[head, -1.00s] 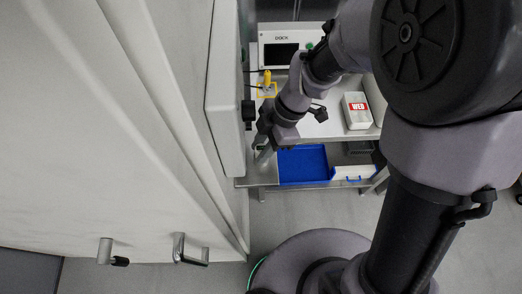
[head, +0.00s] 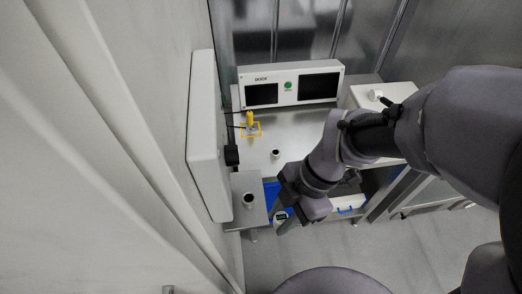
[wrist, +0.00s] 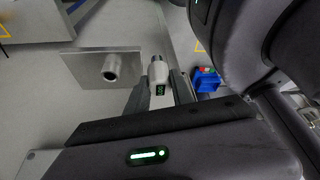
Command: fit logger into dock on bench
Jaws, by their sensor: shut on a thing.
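My gripper (head: 284,206) is shut on the logger (head: 281,216), a small white device with a green-lit display. In the wrist view the logger (wrist: 158,78) has a dark, narrow end and sits between the fingertips (wrist: 160,88), clear of any surface. A white console marked DOCK (head: 290,90) stands at the back of the bench (head: 300,130), with two dark screens and a green button.
A grey side shelf (head: 241,220) bears a metal cup-like holder (head: 248,200), also in the wrist view (wrist: 112,67). A small round holder (head: 275,154) stands on the bench. A blue tray (head: 271,192) lies below. A white cabinet door (head: 205,140) stands close at left.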

